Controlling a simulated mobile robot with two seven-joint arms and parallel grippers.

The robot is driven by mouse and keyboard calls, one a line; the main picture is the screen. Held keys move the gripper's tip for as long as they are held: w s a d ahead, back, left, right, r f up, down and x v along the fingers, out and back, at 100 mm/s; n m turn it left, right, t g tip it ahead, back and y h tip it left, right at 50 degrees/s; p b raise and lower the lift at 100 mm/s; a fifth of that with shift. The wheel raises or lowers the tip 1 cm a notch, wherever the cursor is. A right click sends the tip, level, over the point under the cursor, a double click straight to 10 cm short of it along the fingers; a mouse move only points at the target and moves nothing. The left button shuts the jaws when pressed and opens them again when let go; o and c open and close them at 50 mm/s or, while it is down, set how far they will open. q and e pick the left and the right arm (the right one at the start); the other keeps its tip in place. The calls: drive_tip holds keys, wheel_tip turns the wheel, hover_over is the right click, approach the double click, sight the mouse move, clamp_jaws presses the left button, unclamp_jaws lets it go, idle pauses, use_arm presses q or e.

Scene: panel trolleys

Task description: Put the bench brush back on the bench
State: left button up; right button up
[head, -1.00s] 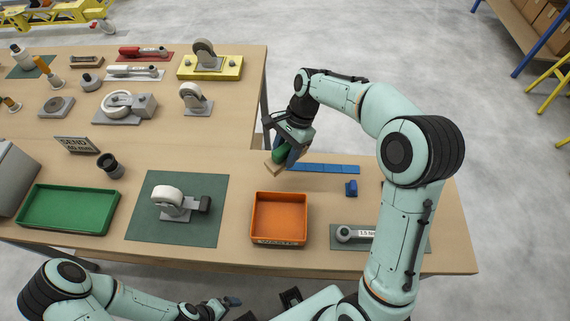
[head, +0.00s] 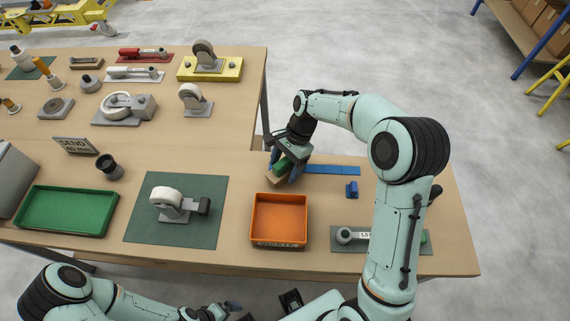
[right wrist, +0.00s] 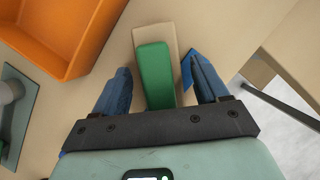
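The bench brush has a green handle (head: 283,166) on a tan wooden body (head: 277,180). In the head view it is at the bench's back edge, behind the orange bin, and appears to rest on the bench (head: 232,240). In the right wrist view the green handle (right wrist: 154,75) lies between the blue fingers of my right gripper (right wrist: 160,72), with a gap on each side. My right gripper (head: 283,170) is open around the brush. My left gripper (head: 222,309) is low at the front edge, away from the brush; its opening is unclear.
An orange bin (head: 279,196) stands just in front of the brush. A blue strip (head: 332,170) and a small blue part (head: 352,189) lie to its right. A green mat (head: 150,235) with a caster and a green tray (head: 24,208) are to the left.

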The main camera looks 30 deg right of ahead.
drive_tip(key=shift+r, duration=0.1)
drive_tip(key=p+v, duration=0.1)
drive_tip(key=v, duration=1)
drive_tip(key=shift+w+d+r+p, duration=0.1)
drive_tip(key=shift+w+r+p, duration=0.05)
drive_tip(key=shift+p, duration=0.25)
drive_tip(key=shift+d+r, duration=0.2)
drive_tip(key=shift+r, duration=0.2)
use_arm(q)
drive_tip(key=shift+w+r, duration=0.45)
drive_tip(key=shift+r, duration=0.2)
drive_tip(key=shift+w+r, duration=0.4)
drive_tip(key=shift+r, duration=0.2)
